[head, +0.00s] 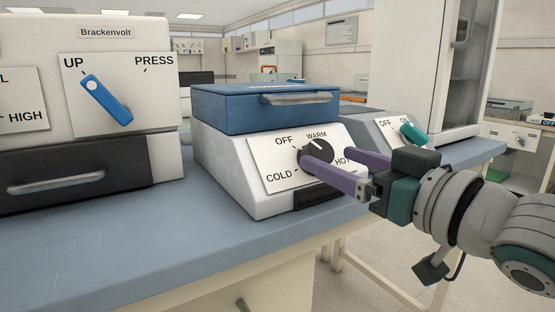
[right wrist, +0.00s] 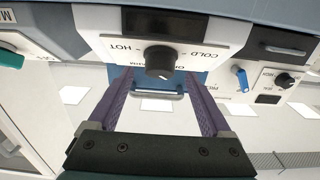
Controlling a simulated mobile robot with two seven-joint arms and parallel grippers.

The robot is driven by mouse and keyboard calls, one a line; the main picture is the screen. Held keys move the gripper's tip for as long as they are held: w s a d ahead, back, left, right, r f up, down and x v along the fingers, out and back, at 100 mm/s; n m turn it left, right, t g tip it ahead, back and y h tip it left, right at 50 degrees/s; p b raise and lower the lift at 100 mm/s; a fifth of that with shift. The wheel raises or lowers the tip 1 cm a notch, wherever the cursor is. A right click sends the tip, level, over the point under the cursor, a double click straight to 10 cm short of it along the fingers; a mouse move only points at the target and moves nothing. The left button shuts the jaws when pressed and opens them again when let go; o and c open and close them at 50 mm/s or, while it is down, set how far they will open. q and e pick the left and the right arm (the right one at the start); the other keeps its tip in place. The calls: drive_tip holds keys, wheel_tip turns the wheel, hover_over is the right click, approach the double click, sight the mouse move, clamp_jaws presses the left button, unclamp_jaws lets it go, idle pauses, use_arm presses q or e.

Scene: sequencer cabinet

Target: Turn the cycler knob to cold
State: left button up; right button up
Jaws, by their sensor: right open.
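The cycler (head: 228,160) is a white box with a blue lid on the bench. Its sloped panel (head: 262,165) is marked OFF, WARM, HOT and COLD. The dark round cycler knob (head: 318,152) shows partly behind my fingers; it also shows in the right wrist view (right wrist: 158,60). Its pale mark seems to face WARM. My right gripper (head: 311,155) is open, its purple fingers reaching toward the panel on either side of the knob. In the right wrist view, the knob lies centred between and just past the fingertips (right wrist: 158,76), with clear gaps both sides. My left gripper is out of view.
On the left stands a Brackenvolt machine (head: 131,64) with a blue UP/PRESS lever (head: 107,100) and a dark drawer. On the right is a machine with a teal switch (head: 412,133). Blue bench top (head: 180,235) is clear in front of the cycler.

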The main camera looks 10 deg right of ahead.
sight(319, 149)
drive_tip(key=shift+x, duration=1.5)
clamp_jaws()
